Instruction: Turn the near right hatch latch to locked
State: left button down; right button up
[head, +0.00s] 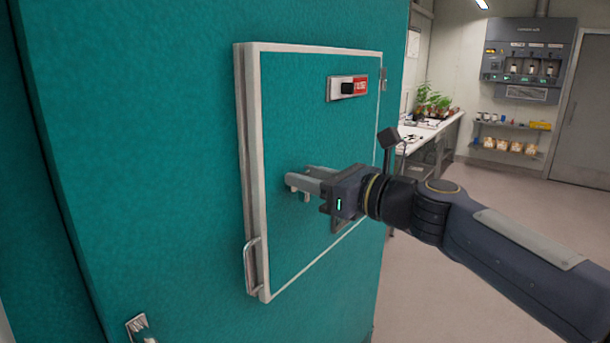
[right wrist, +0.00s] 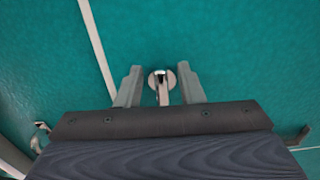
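The hatch (head: 310,235) is a teal panel in a pale frame on a teal chamber wall. The latch (right wrist: 161,76) shows in the right wrist view as a round metal base with a short lever pointing down the picture, toward my gripper. My right gripper (right wrist: 160,75) is open, with one finger on each side of the latch; I cannot tell whether either finger touches it. In the head view the right gripper (head: 300,185) is at the middle of the hatch and hides most of the latch. My left gripper is not in view.
A black and red sliding indicator (head: 348,87) sits above on the hatch. A bar handle (head: 252,265) is at its lower left, and another metal fitting (head: 138,326) is lower on the wall. A bench with plants (head: 432,103) stands behind; the floor at right is clear.

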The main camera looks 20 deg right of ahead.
jog(key=shift+s+d, duration=0.35)
jog(key=shift+c, duration=1.2)
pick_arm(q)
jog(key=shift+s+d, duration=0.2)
pick_arm(e)
jog(key=shift+w+a, duration=0.3)
grip_shut()
